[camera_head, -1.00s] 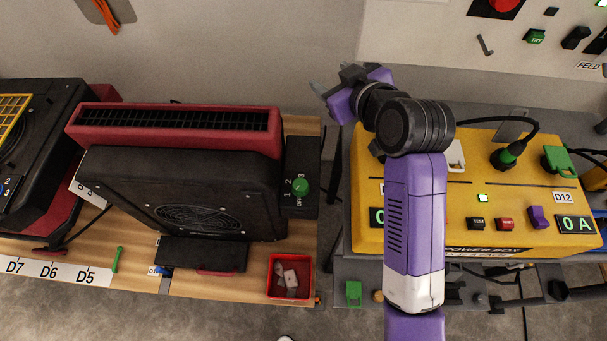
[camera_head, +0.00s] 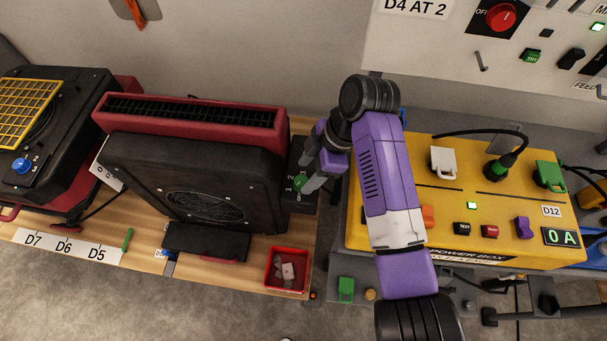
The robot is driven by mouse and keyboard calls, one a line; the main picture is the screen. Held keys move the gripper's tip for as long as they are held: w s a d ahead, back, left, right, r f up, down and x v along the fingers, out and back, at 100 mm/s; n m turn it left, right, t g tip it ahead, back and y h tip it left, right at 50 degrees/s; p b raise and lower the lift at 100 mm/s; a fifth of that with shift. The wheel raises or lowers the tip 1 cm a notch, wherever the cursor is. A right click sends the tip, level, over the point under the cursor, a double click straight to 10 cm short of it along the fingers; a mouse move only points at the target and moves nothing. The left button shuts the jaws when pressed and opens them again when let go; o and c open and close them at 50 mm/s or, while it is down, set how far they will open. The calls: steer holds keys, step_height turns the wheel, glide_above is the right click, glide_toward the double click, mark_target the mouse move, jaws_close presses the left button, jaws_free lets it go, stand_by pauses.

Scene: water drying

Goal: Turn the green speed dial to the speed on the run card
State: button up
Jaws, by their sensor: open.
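The green speed dial (camera_head: 299,183) is on the dark control panel (camera_head: 303,204) at the right end of the black and red dryer (camera_head: 196,180). Marks 1 and 2 show beside the dial; my gripper hides part of the panel, and where the dial points is too small to tell. My gripper (camera_head: 308,182) is open, with its grey fingers right at the dial; I cannot tell whether they touch it. A white card reading "D4 AT 2" (camera_head: 413,8) shows at the top edge on the white wall panel.
A yellow power box (camera_head: 480,208) with plugs and a "0 A" display stands right of the dryer, under my arm. A red tray (camera_head: 287,271) with small parts sits at the table's front. Another dryer with a blue dial (camera_head: 21,165) is at left.

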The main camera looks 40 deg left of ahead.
mark_target(301, 183)
steer(key=shift+x, duration=1.5)
steer(key=shift+c, duration=0.5)
jaws_close()
steer(key=shift+r+p, duration=0.1)
steer(key=shift+p, duration=0.25)
